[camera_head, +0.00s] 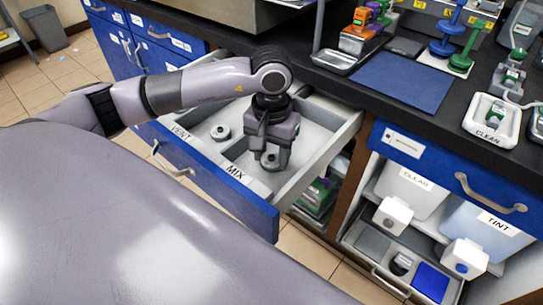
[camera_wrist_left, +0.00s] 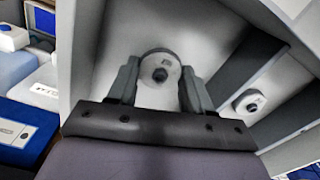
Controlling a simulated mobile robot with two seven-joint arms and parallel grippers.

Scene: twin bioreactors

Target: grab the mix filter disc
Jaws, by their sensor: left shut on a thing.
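The mix filter disc (camera_wrist_left: 160,66) is a pale round disc with a dark central knob. It sits between the fingers of my left gripper (camera_wrist_left: 160,85) in the left wrist view. In the head view my left gripper (camera_head: 270,160) reaches down into the compartment labelled MIX of the open drawer (camera_head: 232,189), shut on the disc, which shows below the fingers (camera_head: 270,161). A similar disc (camera_head: 220,132) lies in the VENT compartment; it also shows in the left wrist view (camera_wrist_left: 249,102). My right gripper is not in view.
A divider (camera_wrist_left: 247,60) separates the compartments. Right of the drawer stands an open cabinet with bins labelled CLEAR (camera_head: 413,188) and TINT (camera_head: 486,230). The black counter above holds a blue mat (camera_head: 389,80), a metal tray (camera_head: 334,61) and a CLEAN tray (camera_head: 491,119).

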